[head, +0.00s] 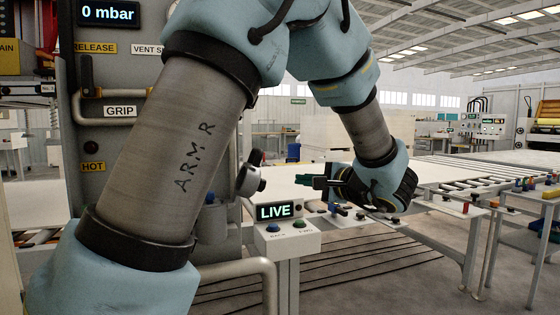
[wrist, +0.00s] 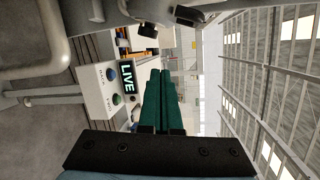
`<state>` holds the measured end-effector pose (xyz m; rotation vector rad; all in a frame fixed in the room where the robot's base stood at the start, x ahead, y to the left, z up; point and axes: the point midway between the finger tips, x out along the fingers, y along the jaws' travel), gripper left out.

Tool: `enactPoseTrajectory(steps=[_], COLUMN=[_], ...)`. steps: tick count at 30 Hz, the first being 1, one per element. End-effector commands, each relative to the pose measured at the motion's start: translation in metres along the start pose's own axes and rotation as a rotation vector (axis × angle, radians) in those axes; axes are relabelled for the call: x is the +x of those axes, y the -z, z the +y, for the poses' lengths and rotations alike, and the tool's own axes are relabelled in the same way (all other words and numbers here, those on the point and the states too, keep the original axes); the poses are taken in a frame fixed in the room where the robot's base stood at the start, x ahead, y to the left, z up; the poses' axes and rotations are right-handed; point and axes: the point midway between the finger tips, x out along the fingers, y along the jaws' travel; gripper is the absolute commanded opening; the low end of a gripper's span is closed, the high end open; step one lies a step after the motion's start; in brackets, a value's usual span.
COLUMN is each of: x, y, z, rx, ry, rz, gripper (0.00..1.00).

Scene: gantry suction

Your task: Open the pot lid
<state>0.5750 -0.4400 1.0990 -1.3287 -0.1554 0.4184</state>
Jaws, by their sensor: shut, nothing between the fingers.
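I cannot make out a pot or a pot lid in either view. My gripper (head: 312,182) reaches left from the end of my arm, at about the height of the white worktop behind it. Its green fingers also show in the wrist view (wrist: 159,74), side by side and shut, with nothing between them. A rounded grey fitting with a dark end (head: 250,180) sits left of the fingers, apart from them; I cannot tell what it is. My arm hides part of the left side in the head view.
A control box (head: 290,243) with a LIVE display (head: 275,212) and two buttons stands below and left of my gripper; it also shows in the wrist view (wrist: 96,98). A grey panel (head: 120,70) with GRIP and HOT labels stands left. A roller conveyor (head: 450,172) runs right.

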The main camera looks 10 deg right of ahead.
Motion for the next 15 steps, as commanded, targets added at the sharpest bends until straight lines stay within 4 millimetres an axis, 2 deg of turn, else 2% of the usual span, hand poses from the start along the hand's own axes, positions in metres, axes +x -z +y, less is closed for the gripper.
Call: enactPoseTrajectory(steps=[3,8,11,15], x=[-0.006,-0.004,0.008,0.035], y=[-0.004,-0.006,-0.007,-0.008], z=[-0.027,-0.041,-0.043,-0.049], rx=[-0.027,-0.04,-0.039,-0.038], ry=[0.133,0.185,0.182,0.181], rz=[-0.014,-0.02,-0.022,-0.024], gripper=[0.0,0.0,0.0,0.0])
